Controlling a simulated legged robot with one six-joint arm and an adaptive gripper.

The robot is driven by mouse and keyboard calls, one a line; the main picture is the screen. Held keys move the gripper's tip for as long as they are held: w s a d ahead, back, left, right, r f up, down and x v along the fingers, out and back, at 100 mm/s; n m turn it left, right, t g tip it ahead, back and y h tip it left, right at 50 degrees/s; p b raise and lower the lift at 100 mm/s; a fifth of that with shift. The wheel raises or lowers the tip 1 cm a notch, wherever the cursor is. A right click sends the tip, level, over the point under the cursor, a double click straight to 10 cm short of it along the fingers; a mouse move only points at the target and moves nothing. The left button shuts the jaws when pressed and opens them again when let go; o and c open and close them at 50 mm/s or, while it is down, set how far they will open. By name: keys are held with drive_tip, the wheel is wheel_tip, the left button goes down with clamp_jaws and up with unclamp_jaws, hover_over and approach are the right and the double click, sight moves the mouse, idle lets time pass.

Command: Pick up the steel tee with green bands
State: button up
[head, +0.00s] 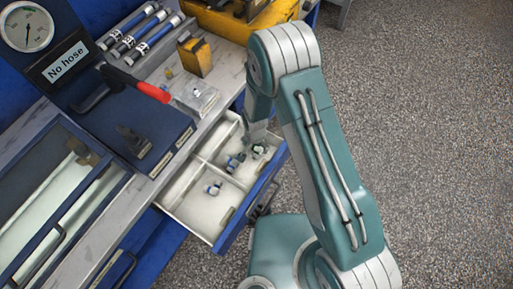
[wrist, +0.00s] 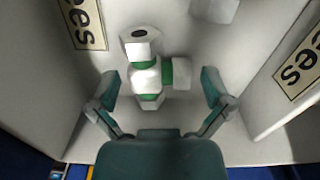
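The steel tee with green bands (wrist: 147,76) lies in a pale drawer compartment, seen from above in the wrist view. Its hex ends point up, down and to the right in the picture, with a green band at each. My gripper (wrist: 158,92) is open, with one finger to the left of the tee and one to the right, both apart from it. In the head view, the tee (head: 259,151) is small and partly hidden near my gripper at the drawer's far right compartment.
The open drawer (head: 193,213) has dividers and labelled walls close around my gripper. Blue-banded fittings (head: 213,188) lie in nearby compartments. Part of another pale piece (wrist: 222,8) shows at the top of the wrist view. The bench with a gauge (head: 27,27) and red-handled lever (head: 153,92) stands left.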

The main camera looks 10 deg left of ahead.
drive_tip(key=c, duration=1.2)
drive_tip(key=shift+o, duration=0.2)
drive_tip(key=shift+r, duration=0.1)
